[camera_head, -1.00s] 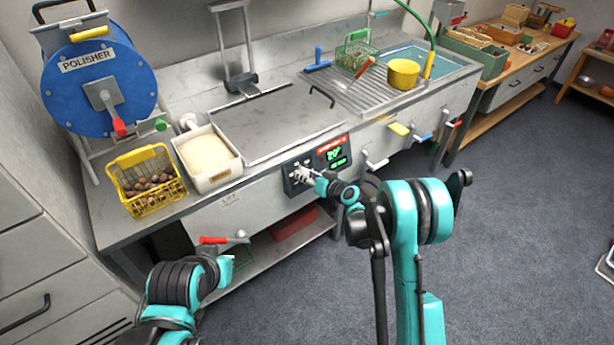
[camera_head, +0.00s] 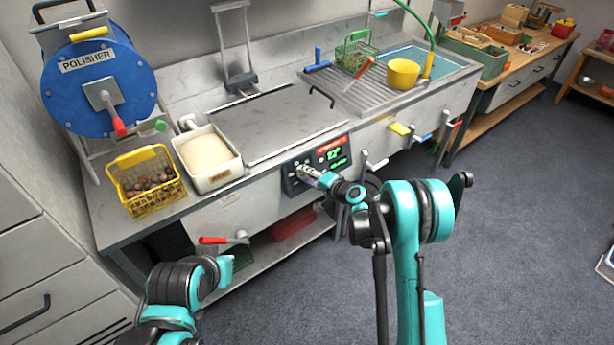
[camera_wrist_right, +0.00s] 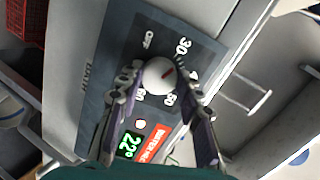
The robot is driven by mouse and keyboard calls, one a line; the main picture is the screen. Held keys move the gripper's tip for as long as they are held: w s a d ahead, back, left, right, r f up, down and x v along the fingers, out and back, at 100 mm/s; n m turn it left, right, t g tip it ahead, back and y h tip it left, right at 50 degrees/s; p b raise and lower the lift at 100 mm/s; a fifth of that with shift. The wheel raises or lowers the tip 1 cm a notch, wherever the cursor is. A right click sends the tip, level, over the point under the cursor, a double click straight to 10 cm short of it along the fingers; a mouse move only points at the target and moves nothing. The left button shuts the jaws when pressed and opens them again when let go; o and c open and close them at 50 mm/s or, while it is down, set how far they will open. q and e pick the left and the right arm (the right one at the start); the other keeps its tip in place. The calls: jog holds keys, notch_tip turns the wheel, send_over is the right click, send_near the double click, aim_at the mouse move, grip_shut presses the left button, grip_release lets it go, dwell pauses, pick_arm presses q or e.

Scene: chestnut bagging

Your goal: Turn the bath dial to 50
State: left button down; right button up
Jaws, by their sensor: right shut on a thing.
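The bath dial (camera_wrist_right: 158,76) is a round white knob with a short red mark, on a dark panel (camera_head: 291,185) on the bench front. In the right wrist view the mark points right and slightly up, toward the 30 side of the printed scale. My right gripper (camera_wrist_right: 158,82) has one finger on each side of the knob and is shut on it. In the head view the gripper (camera_head: 309,175) covers most of the dial. The green display (camera_wrist_right: 130,144) reads 22° in the wrist view.
A lever handle (camera_head: 374,163) sticks out right of the panel, and a red-handled valve (camera_head: 214,240) sits lower left. A yellow basket of chestnuts (camera_head: 150,207) and a pale-filled tray (camera_head: 236,174) stand on the bench. A red crate (camera_head: 292,226) lies on the lower shelf.

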jog(key=m+t, duration=0.1)
jog(key=m, duration=2.1)
jog(key=shift+f, duration=0.15)
jog(key=shift+m, duration=0.4)
jog(key=o, duration=1.2)
jog(key=shift+c, duration=0.2)
jog(key=shift+s+d, duration=0.1)
